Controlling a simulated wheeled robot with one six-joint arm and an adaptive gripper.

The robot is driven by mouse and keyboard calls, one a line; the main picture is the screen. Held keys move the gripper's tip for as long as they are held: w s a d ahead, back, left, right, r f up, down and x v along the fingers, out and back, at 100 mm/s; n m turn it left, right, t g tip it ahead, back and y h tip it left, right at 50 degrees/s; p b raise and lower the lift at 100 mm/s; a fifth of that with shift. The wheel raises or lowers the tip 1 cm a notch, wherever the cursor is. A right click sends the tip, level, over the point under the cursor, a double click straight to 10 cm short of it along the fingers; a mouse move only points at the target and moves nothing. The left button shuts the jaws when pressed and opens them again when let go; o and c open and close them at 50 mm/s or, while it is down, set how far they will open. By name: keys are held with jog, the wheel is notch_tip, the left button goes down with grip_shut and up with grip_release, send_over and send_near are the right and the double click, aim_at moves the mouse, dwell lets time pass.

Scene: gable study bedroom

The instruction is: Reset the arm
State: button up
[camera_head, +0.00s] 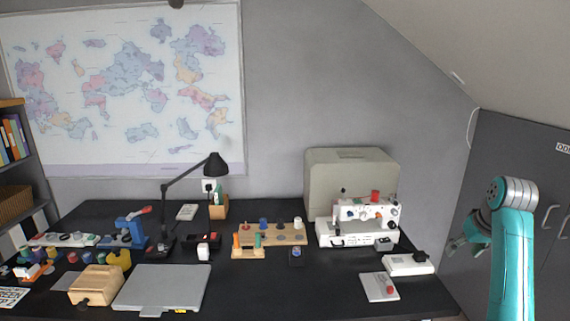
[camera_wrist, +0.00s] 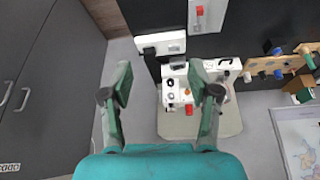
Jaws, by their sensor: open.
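My teal arm rises at the right of the head view, and my gripper (camera_head: 465,240) hangs at its left side, in front of the grey cabinet and beyond the desk's right end. In the wrist view my gripper (camera_wrist: 161,84) shows two teal fingers spread wide apart. Nothing is held between them. The desk and the white sewing machine (camera_wrist: 176,92) show beyond the fingers, at a distance.
A dark cabinet (camera_head: 490,150) and sloped ceiling bound the right side.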

jog(key=s+a+f+t, duration=0.1)
jog(key=s+a+f, duration=0.15)
jog(key=f, duration=0.55)
jog(key=s+a+f, duration=0.1)
jog(key=a+f, duration=0.3)
jog(key=f, duration=0.4)
jog(key=s+a+f+t, duration=0.1)
jog(key=s+a+f, duration=0.15)
jog(key=f, duration=0.55)
jog(key=s+a+f+t, duration=0.3)
jog(key=s+a+f, duration=0.8)
jog(key=s, duration=0.4)
jog(key=s+a+r+t, duration=0.1)
jog(key=s+a, duration=0.2)
jog(key=s, duration=0.7)
jog(key=s+a+t, duration=0.1)
jog(key=s+a, duration=0.2)
jog(key=s, duration=0.7)
jog(key=s+a+r+n+t, duration=0.1)
jog(key=s+a+r+t, duration=0.2)
jog(key=s+r, duration=1.3)
jog(key=shift+s+r+y, duration=0.15)
jog(key=shift+s+y, duration=0.15)
jog(key=shift+s, duration=0.2)
